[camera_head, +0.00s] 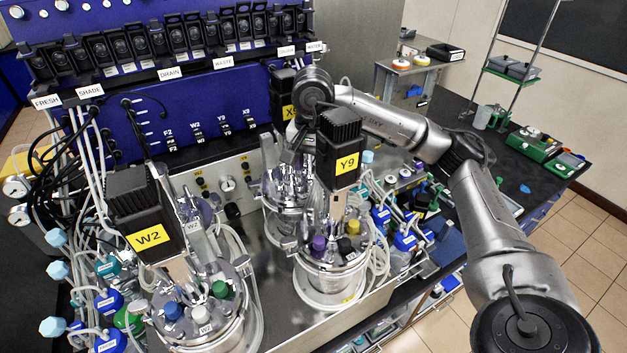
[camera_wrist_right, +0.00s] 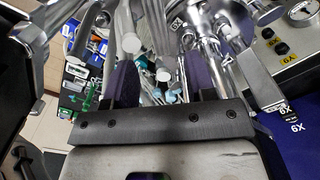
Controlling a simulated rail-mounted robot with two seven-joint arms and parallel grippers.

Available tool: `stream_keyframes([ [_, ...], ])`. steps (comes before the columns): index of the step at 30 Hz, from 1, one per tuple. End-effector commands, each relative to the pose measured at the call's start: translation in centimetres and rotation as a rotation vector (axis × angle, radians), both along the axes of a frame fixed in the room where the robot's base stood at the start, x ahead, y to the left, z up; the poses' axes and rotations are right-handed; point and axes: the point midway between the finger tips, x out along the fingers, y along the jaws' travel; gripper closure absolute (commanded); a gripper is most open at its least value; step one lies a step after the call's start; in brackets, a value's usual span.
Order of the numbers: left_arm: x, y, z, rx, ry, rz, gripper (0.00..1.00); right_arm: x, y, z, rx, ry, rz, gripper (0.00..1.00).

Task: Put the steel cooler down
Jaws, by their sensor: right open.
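In the wrist view my right gripper (camera_wrist_right: 163,78) is open, with its two dark fingers apart. White tubes and steel fittings show between and beyond the fingers. Steel cylinders (camera_wrist_right: 206,52) stand near the right finger; I cannot tell which one is the steel cooler, or whether a finger touches it. In the head view my right arm reaches from the lower right to the rear vessel (camera_head: 285,190). The gripper's fingertips there are hidden behind the black Y9 motor (camera_head: 339,140). My left gripper is not in view.
The Y9 vessel (camera_head: 330,270) stands in front of the rear vessel, and the W2 vessel (camera_head: 205,310) stands at the front left. Tubing and bottles with blue caps (camera_head: 405,241) crowd around them. The blue panel (camera_head: 200,125) is behind. Open tiled floor lies to the right.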

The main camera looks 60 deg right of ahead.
Motion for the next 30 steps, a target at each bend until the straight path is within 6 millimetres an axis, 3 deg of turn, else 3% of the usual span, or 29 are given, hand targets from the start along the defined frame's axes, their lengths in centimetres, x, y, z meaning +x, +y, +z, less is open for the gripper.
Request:
stream_keyframes([
  [4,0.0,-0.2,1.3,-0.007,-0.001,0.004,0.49,0.0,0.0,2.9,-0.002,-0.002,-0.002,0.49],
  [9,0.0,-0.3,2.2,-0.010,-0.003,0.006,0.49,0.0,0.0,4.1,-0.001,0.000,-0.001,0.49],
  [30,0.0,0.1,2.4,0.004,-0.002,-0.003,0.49,0.0,0.0,4.5,-0.001,0.001,-0.001,0.49],
])
